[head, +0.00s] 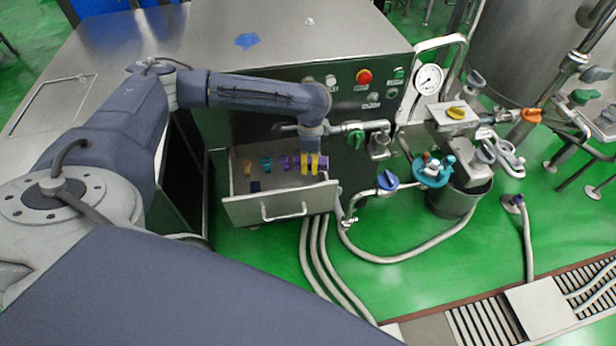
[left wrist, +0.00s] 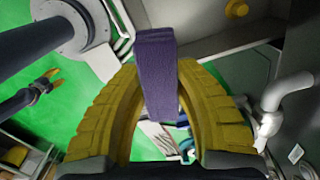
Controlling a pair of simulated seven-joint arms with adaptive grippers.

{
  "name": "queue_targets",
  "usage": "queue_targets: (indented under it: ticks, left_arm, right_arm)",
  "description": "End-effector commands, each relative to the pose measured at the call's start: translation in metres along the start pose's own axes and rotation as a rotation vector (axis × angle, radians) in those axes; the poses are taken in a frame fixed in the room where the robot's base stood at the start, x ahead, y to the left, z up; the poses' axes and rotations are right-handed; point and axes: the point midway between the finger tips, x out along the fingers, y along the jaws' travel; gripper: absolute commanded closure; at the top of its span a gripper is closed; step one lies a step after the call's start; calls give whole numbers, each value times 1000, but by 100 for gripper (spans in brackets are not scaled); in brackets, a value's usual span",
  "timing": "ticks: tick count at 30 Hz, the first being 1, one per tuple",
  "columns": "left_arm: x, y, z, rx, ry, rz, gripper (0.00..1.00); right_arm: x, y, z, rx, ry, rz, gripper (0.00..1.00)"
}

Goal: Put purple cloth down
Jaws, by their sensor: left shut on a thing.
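The purple cloth (left wrist: 157,70) is a folded strip between the two yellow fingers of my left gripper (left wrist: 160,108) in the left wrist view. The gripper is shut on it. In the head view my left gripper (head: 316,163) points down at the right end of an open metal drawer (head: 270,211). I cannot tell there whether the cloth touches the drawer. My right gripper appears small at the left of the left wrist view (left wrist: 46,80), too small to judge its fingers. It is not seen in the head view.
Several small coloured pieces, including an orange one (head: 248,169) and a teal one (head: 266,163), are in the drawer. A blue cloth (head: 247,40) lies on the steel cabinet top (head: 330,30). Pipes and a blue valve handle (head: 387,180) stand right of the drawer.

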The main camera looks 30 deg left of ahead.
Motion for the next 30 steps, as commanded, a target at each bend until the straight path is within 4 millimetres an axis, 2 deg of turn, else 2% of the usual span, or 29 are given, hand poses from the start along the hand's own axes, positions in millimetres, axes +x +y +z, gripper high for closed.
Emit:
queue_targets:
  ticks: [15, 24, 30]
  left_arm:
    - [14, -44, 13, 660, -1, -2, 97]
    - [15, -55, 14, 1039, -2, -2, 97]
    - [15, -55, 12, 1214, -2, -2, 97]
  right_arm:
    - [0, 0, 0, 0, 0, 0, 47]
    - [0, 0, 0, 0, 0, 0, 47]
    - [0, 0, 0, 0, 0, 0, 47]
